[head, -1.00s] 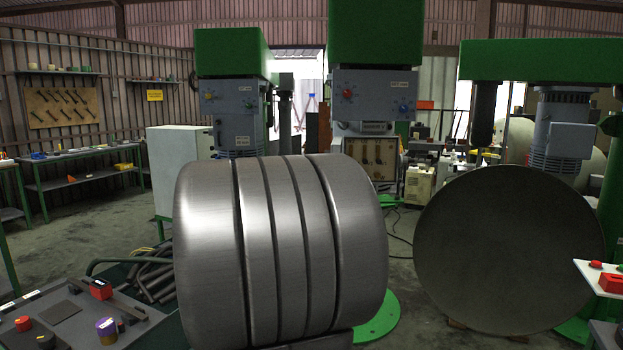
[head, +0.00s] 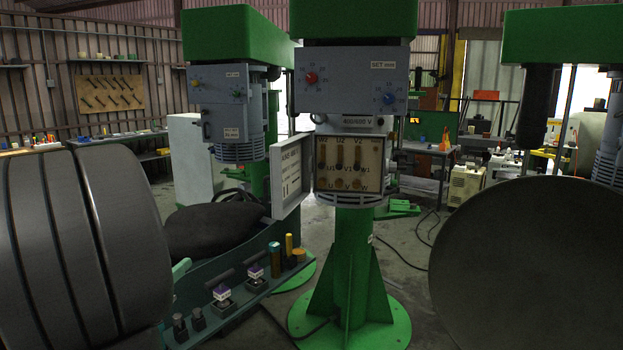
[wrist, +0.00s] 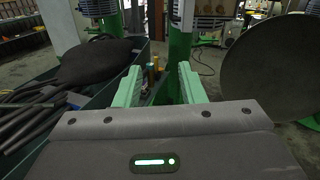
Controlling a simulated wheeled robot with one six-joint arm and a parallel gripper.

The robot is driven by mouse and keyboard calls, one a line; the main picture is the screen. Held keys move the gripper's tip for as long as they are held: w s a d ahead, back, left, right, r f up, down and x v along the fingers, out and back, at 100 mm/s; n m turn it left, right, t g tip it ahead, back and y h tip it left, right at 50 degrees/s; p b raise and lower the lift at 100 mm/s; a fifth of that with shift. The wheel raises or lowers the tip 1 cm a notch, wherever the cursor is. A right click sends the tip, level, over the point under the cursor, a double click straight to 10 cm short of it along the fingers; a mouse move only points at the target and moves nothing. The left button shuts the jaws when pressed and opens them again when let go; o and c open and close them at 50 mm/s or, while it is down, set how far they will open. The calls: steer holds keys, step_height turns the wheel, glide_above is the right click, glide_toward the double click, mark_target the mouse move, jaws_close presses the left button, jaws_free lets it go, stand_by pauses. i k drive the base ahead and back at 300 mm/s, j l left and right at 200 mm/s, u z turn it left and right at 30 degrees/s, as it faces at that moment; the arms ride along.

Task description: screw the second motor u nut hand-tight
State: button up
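The open motor terminal box (head: 350,163) faces me in the middle of the head view. Its cream board carries the labels W2, U2, V2 above, U1, V1, W1 in the middle and U, V, W below. Upright links and brass-coloured round parts show on it. Single nuts are too small to tell, the u nut included. The box's lid (head: 290,180) hangs open at its left. In the wrist view my gripper (wrist: 160,86) has its two green fingers wide apart, with nothing between them. The box's lower edge (wrist: 212,20) shows at the top there, beyond the fingers.
A teal cart (head: 215,325) with purple-topped parts and small cylinders stands left of the green column (head: 352,250). A dark bulky shape (head: 210,228) lies behind it. A large dark disc (head: 535,270) fills the right.

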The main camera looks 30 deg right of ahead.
mark_target(322, 182)
steer(key=i+l, duration=0.1)
steer(key=l, duration=0.65)
steer(key=i+l+u, duration=0.1)
steer(key=l, duration=1.45)
steer(key=i, duration=0.35)
